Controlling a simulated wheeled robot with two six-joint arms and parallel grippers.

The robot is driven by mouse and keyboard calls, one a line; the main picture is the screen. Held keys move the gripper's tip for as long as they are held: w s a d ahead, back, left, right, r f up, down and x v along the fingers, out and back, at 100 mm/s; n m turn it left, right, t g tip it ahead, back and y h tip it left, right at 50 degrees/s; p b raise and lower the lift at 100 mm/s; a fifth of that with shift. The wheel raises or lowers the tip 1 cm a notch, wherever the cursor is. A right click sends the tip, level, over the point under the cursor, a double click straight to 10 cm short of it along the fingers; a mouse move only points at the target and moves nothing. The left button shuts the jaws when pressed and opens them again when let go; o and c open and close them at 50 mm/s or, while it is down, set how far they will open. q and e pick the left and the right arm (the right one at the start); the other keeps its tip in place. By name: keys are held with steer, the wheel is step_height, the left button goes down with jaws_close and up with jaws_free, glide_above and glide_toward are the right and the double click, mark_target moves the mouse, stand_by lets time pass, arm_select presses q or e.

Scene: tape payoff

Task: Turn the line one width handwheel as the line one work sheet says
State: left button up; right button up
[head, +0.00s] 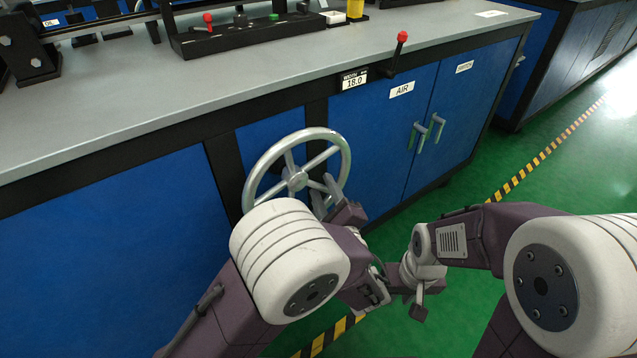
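The grey spoked handwheel (297,181) is mounted upright on the blue front of the bench. My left gripper (326,194) is at the wheel's lower right, its grey fingers over or beside the rim and a spoke. I cannot tell whether they close on it. A small display (354,80) above and right of the wheel reads 18.0; its label is small and looks like "WIDTH". My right gripper (419,304) hangs low over the floor, away from the wheel; its opening cannot be made out. No legible work sheet is in view.
A red-knobbed lever (397,54) sticks out at the bench edge near the display. Cabinet doors labelled AIR (402,90) have grey handles (428,131). A black fixture (240,35) stands on the grey benchtop (130,95). Green floor (570,165) is open at right.

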arm_select(q)
steer(key=b+x, duration=0.1)
steer(key=x, duration=0.3)
steer(key=shift+w, duration=0.15)
jaws_close()
stand_by(1.2)
